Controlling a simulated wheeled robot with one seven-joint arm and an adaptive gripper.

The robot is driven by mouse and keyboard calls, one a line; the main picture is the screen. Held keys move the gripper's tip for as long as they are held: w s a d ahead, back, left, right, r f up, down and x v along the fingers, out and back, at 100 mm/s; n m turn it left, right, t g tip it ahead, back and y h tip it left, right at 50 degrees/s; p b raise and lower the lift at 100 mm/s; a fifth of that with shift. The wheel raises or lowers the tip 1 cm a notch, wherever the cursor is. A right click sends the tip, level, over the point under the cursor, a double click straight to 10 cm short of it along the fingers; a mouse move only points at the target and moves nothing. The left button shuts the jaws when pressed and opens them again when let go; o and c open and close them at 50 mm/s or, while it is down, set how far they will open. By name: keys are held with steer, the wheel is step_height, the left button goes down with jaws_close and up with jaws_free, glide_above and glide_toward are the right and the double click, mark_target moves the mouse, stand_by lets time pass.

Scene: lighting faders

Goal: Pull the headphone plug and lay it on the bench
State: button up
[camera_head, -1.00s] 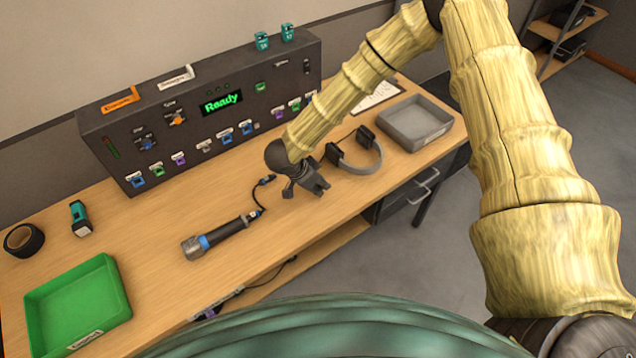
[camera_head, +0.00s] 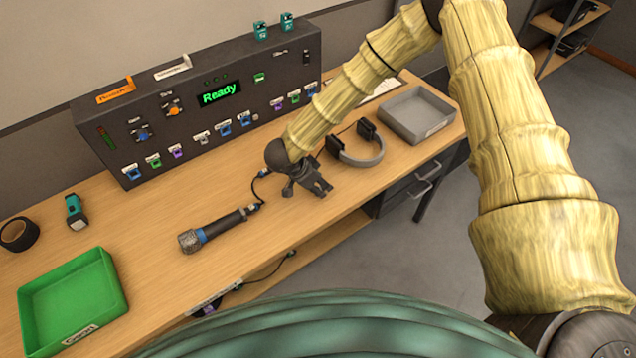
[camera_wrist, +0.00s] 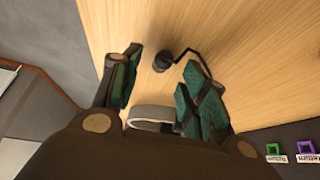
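My gripper (camera_head: 308,184) is just above the bench (camera_head: 130,220), in front of the console and left of the headphones (camera_head: 356,148). In the wrist view my gripper (camera_wrist: 163,88) is open, with its green finger pads apart and nothing held between them. A short dark cylinder (camera_wrist: 162,62) with a thin black cable shows beyond and between the fingers; I cannot tell for sure whether it is the headphone plug. The headphones' grey band (camera_wrist: 152,113) shows between the fingers, partly hidden. In the head view my gripper and arm hide the plug area.
A microphone (camera_head: 215,230) with a cable lies left of my gripper. The console (camera_head: 180,110) with faders and a "Ready" display stands at the back. A grey tray (camera_head: 447,124) is at the right, a green tray (camera_head: 108,262) at the left.

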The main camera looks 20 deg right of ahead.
steer(key=v, duration=1.2)
stand_by(0.7)
